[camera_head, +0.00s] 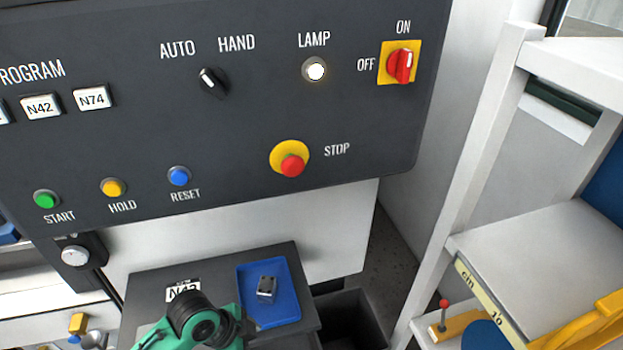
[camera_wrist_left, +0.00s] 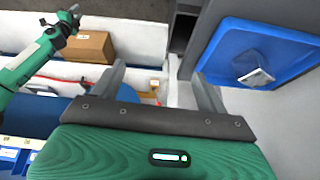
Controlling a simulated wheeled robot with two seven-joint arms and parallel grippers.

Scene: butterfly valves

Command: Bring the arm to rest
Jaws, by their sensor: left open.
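In the left wrist view my left gripper (camera_wrist_left: 158,72) is open, with two grey fingers apart and nothing between them. The blue tray (camera_wrist_left: 222,35) with a small metal block (camera_wrist_left: 256,77) lies to the right of its fingers, apart from them. In the head view a green and black part of my arm (camera_head: 200,322) shows at the bottom, beside the same tray (camera_head: 247,282) and block (camera_head: 267,289); no fingers show there. Another green arm of mine is at the upper left of the wrist view, its end (camera_wrist_left: 72,18) too small to read.
A dark control panel (camera_head: 230,125) with a red STOP button (camera_head: 292,166) and switches spans the head view. A white shelf frame (camera_head: 480,150) stands at the right. A dark open bin (camera_head: 352,318) is below the panel. A cardboard box (camera_wrist_left: 88,46) shows in the wrist view.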

